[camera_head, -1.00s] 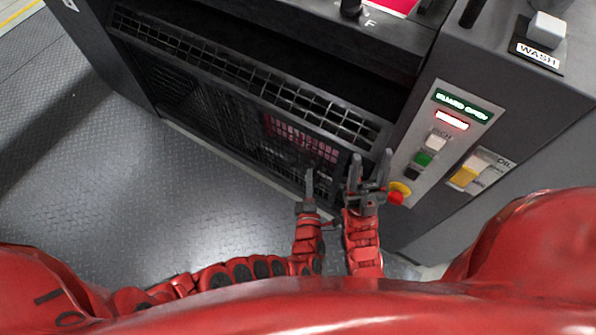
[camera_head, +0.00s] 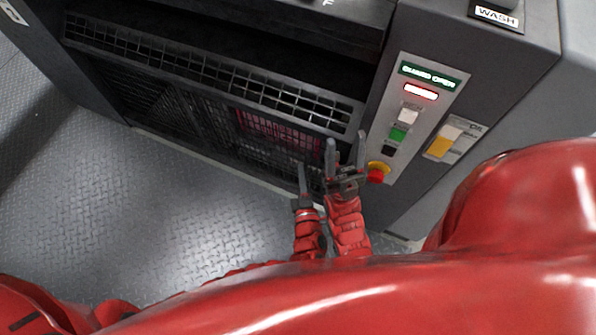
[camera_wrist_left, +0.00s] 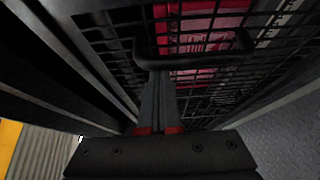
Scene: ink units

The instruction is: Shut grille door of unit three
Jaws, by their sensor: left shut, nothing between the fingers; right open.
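The grille door (camera_head: 213,80) is a dark wire-mesh panel across the front of the machine. Its top strip stands out from the dark opening behind it, so it appears ajar. In the left wrist view the mesh (camera_wrist_left: 270,45) fills the upper part, with a black bar handle (camera_wrist_left: 200,62) across it. My left gripper (camera_head: 302,168) is shut and empty in front of the door's right part. In the wrist view its fingers (camera_wrist_left: 158,85) reach the handle; I cannot tell whether they touch. My right gripper (camera_head: 346,150) is open and empty, just right of the left one.
A control panel (camera_head: 408,150) right of the door has a lit "GUARD OPEN" sign (camera_head: 429,76), buttons and a red emergency knob (camera_head: 376,173), close to my right gripper. The tread-plate floor (camera_head: 160,210) at left is clear.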

